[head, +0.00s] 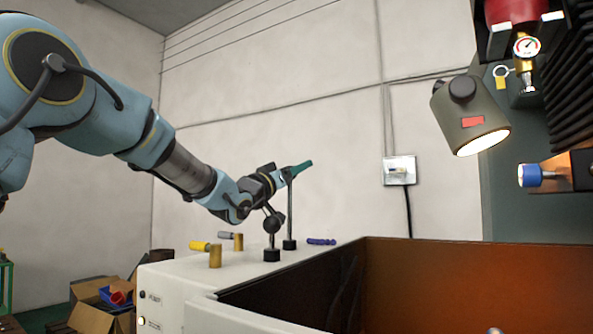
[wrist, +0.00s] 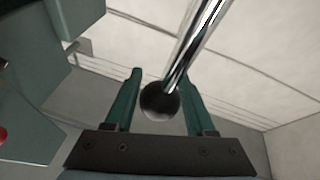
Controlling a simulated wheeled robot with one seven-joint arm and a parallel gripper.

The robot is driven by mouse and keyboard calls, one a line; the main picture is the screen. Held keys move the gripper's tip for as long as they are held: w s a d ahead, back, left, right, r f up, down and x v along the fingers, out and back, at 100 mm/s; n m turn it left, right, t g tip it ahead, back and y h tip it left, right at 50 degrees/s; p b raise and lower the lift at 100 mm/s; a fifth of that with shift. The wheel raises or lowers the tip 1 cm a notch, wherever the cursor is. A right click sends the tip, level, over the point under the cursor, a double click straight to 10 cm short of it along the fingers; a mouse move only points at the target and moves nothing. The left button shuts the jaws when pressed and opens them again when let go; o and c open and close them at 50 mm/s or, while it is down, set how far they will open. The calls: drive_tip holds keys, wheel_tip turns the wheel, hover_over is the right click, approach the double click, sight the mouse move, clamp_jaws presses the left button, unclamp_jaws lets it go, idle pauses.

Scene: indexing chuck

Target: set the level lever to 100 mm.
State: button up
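A polished metal rod with a dark ball knob (wrist: 160,102) shows in the wrist view, the ball end between my green fingers. My gripper (wrist: 160,85) is open, with narrow gaps visible on both sides of the ball; firm contact does not show. In the head view my gripper (head: 303,166) is above the machine's light top, at the upper end of an upright rod (head: 290,215). A dark ball (head: 271,224) on a second short stand is just left of it. No 100 mm mark or scale is readable, and I cannot tell which rod is the level lever.
Yellow (head: 199,246) and grey (head: 225,235) handles sit by brass posts on the top (head: 180,275). A blue handle (head: 321,241) lies behind. An open brown-walled bay (head: 470,285) is at right, under a lamp (head: 468,115). Boxes (head: 92,318) stand lower left.

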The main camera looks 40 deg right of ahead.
drive_tip(key=shift+o, duration=1.4)
drive_tip(key=shift+r, duration=0.1)
wheel_tip(320, 180, up, 10)
drive_tip(key=b, duration=0.1)
